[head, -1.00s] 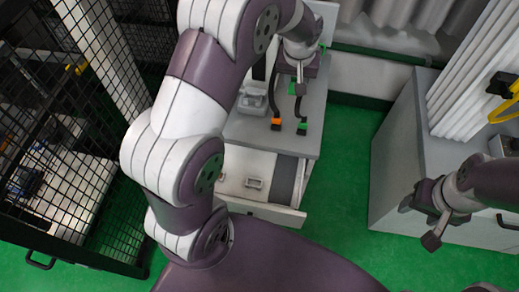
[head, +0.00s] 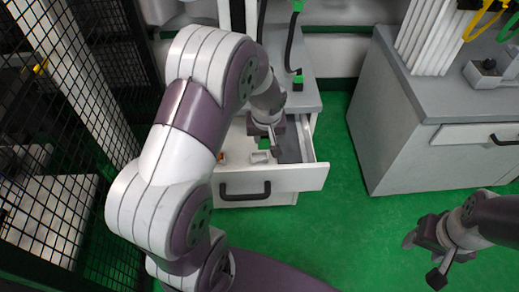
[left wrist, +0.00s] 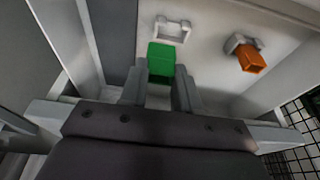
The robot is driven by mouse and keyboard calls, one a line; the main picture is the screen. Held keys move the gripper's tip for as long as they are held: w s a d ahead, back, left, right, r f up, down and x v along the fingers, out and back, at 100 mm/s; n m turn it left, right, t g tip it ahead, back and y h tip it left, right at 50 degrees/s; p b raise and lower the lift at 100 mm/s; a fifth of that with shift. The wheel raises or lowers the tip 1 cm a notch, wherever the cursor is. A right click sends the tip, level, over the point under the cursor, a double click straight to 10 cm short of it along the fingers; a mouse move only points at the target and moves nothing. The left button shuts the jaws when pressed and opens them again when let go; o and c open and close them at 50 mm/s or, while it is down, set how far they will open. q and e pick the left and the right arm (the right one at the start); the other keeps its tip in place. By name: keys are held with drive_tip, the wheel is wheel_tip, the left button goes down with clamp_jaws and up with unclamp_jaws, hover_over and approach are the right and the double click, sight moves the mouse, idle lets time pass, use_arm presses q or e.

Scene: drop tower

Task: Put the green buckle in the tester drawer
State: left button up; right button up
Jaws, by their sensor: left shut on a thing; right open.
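The green buckle (left wrist: 160,62) is a small green block between the two fingers of my left gripper (left wrist: 159,88) in the left wrist view. In the head view, my left gripper (head: 270,135) points down over the open tester drawer (head: 305,178), with the green buckle (head: 264,144) at its tip. I cannot tell whether the buckle touches the drawer floor. The drawer has a white front and a dark handle. A grey bracket (left wrist: 172,30) lies just beyond the buckle. My right gripper (head: 438,250) is open and empty, above the green floor at the right.
An orange buckle (left wrist: 252,60) sits at another grey bracket inside the drawer. A black strap with a green end (head: 298,80) is on the cabinet top. A second grey cabinet (head: 400,150) stands right, across clear floor. A black mesh fence (head: 50,110) is at the left.

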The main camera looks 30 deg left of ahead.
sight(259, 146)
use_arm(q)
drive_tip(key=shift+s+a+f, duration=0.25)
drive_tip(key=shift+a+f, duration=0.1)
drive_tip(key=shift+a, duration=0.2)
drive_tip(key=shift+a+f, duration=0.15)
drive_tip(key=shift+f, duration=0.15)
wheel_tip(259, 146, down, 4)
drive_tip(key=shift+r+b, duration=0.1)
drive_tip(key=shift+b, duration=0.75)
drive_tip(key=shift+r, duration=0.15)
drive_tip(key=o, duration=1)
drive_tip(key=shift+o, duration=0.2)
